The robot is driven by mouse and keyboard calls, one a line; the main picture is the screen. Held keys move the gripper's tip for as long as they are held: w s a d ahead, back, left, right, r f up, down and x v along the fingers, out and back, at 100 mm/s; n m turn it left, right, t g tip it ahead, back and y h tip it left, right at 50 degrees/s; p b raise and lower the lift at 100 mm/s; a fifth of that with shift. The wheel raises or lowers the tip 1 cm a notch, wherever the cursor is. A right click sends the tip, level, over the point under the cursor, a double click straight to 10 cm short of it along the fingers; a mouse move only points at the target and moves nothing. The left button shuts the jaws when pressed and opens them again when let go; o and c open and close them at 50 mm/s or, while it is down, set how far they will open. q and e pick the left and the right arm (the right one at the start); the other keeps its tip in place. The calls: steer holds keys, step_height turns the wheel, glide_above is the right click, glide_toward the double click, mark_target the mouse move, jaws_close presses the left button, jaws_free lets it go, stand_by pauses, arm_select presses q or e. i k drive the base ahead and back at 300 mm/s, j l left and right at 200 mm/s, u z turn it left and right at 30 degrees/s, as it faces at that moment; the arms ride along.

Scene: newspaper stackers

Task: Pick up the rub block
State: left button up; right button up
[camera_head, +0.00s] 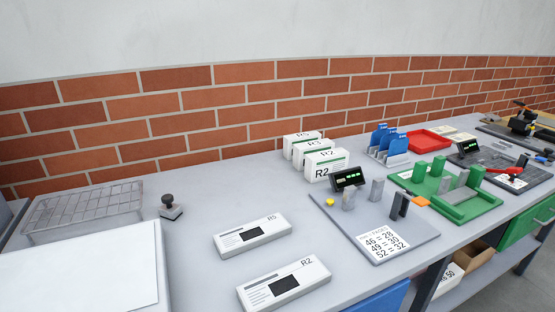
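Neither of my grippers is in view, and nothing is touching the block.
The wire rack (84,208) and a large white sheet on a raised surface (80,270) lie left of it. Two flat white boxes (252,236) (284,284) lie at front centre. White cartons (325,165), a scale board (418,238) and a green fixture (478,207) stand further right.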

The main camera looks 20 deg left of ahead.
mark_target(171, 210)
steer(key=u, duration=0.8)
steer(key=j+u, duration=0.15)
steer(key=u, duration=0.35)
steer(key=j+u, duration=0.2)
steer(key=u, duration=0.3)
steer(key=j+u, duration=0.15)
steer(key=u, duration=0.3)
steer(key=i+j, duration=0.1)
steer(key=j+u, duration=0.05)
steer(key=j, duration=0.05)
